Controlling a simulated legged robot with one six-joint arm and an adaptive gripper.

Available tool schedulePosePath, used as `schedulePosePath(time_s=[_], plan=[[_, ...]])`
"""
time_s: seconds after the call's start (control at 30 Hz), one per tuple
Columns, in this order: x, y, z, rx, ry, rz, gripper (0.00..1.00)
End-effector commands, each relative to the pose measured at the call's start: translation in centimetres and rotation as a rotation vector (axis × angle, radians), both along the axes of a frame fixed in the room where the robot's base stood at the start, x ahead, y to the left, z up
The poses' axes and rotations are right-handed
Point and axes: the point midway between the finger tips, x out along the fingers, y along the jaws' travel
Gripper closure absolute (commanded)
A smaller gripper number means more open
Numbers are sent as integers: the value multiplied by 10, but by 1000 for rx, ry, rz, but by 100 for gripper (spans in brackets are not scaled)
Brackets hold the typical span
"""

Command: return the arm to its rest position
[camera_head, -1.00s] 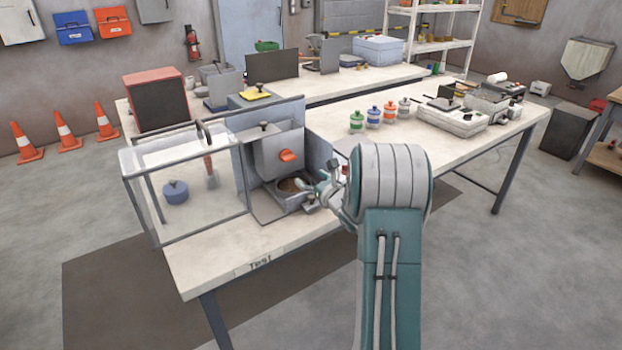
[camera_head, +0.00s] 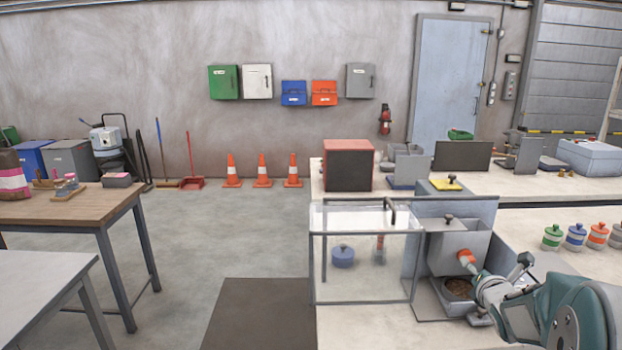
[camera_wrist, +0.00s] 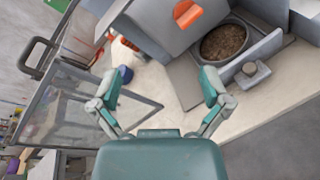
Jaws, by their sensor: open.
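My gripper (camera_wrist: 164,82) is open in the wrist view, with its two teal-tipped fingers spread wide and nothing between them. In the head view my gripper (camera_head: 501,287) is at the lower right, in front of the grey pellet bagger (camera_head: 459,252). The bagger has an orange knob (camera_head: 466,258) and a round well of brown pellets (camera_head: 458,287). In the wrist view the knob (camera_wrist: 187,12) and the pellet well (camera_wrist: 225,41) lie ahead of the fingers. My arm reaches in from the lower right corner of the head view.
A clear-walled box (camera_head: 366,262) with a dark handle stands left of the bagger, a blue lidded pot (camera_head: 343,256) inside. Several lidded jars (camera_head: 597,236) stand to the right. Open floor (camera_head: 215,245) lies between this bench and the wooden table (camera_head: 78,205).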

Motion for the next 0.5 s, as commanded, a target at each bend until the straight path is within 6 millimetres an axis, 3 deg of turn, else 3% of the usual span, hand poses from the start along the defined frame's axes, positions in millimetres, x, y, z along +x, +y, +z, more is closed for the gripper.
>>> schedulePosePath(time_s=[0.03,0.2,0.5], plan=[[-8,14,14,98,8,-40,3],[-43,52,37,476,48,-219,3],[-133,125,53,1135,92,-586,3]])
